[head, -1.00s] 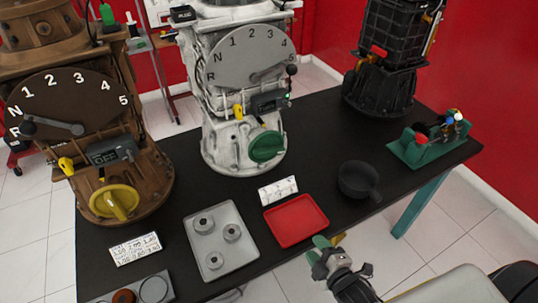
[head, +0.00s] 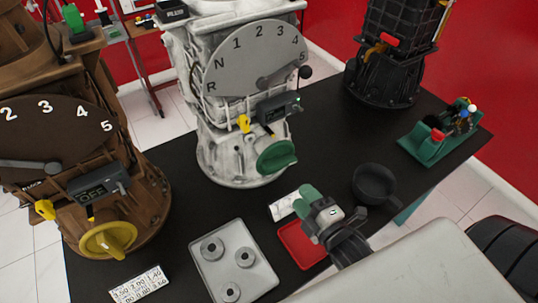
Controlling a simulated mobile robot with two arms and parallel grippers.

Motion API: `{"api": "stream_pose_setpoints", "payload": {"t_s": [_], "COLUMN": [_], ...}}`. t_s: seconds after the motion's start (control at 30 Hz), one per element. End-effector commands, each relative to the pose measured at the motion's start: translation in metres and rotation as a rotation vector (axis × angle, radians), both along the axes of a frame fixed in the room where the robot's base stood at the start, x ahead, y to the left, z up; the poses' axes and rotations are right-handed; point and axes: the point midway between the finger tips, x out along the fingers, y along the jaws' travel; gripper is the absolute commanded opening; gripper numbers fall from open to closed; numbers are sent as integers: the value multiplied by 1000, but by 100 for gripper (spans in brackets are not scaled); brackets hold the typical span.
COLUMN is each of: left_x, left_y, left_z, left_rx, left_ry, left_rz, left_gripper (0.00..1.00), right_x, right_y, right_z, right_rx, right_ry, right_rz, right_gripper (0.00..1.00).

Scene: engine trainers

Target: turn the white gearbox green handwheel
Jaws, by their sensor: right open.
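The white gearbox (head: 232,95) stands upright on the black table, with a grey dial marked R, N and 1 to 5. Its green handwheel (head: 277,157) is low on the front right side. The black-knobbed lever (head: 285,77) on the dial points toward 5. My right gripper (head: 308,198) is open and empty, with green fingertips, above the red tray and below and to the right of the handwheel, apart from it. The gripper hides part of the red tray and the white card. My left gripper is not in view.
A brown gearbox (head: 60,140) with a yellow handwheel (head: 108,239) stands at left. A grey tray (head: 213,280) holds metal rings. The red tray (head: 290,243), a black pan (head: 374,184) and a green fixture (head: 437,143) are at right. A black engine unit (head: 385,75) stands behind.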

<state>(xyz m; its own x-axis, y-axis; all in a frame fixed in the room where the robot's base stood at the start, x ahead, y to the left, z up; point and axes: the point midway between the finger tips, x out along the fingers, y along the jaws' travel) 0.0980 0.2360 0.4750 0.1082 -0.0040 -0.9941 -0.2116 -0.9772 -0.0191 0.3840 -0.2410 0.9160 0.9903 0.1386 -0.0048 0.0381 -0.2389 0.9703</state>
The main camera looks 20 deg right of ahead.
Motion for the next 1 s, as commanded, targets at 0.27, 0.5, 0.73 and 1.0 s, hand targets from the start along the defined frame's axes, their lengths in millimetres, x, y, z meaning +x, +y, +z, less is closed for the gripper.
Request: {"api": "stream_pose_setpoints", "payload": {"t_s": [0.27, 0.5, 0.73, 1.0], "left_x": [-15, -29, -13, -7], "left_y": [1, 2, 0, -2], "left_z": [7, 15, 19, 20], "left_rx": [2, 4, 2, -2], "left_ry": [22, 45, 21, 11], "left_rz": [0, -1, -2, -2], "left_gripper": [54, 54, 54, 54], "right_x": [31, 77, 102, 107], "right_y": [4, 11, 14, 15], "right_z": [3, 2, 0, -1], "right_rx": [1, 2, 2, 1], "right_ry": [-3, -2, 1, 1], "right_rz": [0, 0, -1, 0], "right_gripper": [45, 45, 45, 45]}}
